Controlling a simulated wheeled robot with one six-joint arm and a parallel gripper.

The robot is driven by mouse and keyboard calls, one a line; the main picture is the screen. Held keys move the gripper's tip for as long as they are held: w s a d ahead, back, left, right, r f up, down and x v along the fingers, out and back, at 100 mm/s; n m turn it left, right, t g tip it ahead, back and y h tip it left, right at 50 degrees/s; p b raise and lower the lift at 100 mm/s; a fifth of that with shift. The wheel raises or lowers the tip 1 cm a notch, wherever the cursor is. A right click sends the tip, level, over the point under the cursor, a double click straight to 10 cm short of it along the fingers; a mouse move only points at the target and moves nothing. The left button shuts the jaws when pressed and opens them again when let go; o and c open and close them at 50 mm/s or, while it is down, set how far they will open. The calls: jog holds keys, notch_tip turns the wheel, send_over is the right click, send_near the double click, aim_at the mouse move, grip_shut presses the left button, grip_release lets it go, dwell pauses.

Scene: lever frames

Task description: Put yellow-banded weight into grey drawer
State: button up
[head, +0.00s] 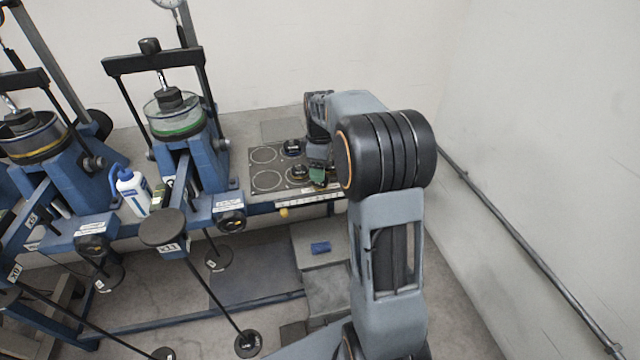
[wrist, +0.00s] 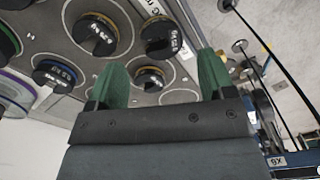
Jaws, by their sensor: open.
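My gripper (wrist: 162,70) is open, its two green fingers apart and empty, over the plate of weights. In the wrist view a small dark weight with a yellow-orange band (wrist: 150,78) shows between and beyond the fingertips, not gripped. A larger weight (wrist: 95,34) to its upper left also has a yellowish-orange rim. In the head view my gripper (head: 317,174) points down at the plate's right side, partly hiding a weight there. A grey unit (head: 318,238) stands below the bench; I cannot tell whether it is the grey drawer.
The grey plate (head: 262,181) has ringed places and holds several weights, including a blue-banded one (wrist: 55,72). Blue lever frames (head: 190,160) and a white bottle (head: 133,192) stand left. A wall with a rail (head: 530,250) bounds the right.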

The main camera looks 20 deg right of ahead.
jog(key=shift+s+a+f, duration=0.15)
jog(key=shift+f, duration=2.45)
jog(key=shift+c, duration=0.2)
jog(key=c, duration=1.1)
jog(key=shift+r, duration=0.1)
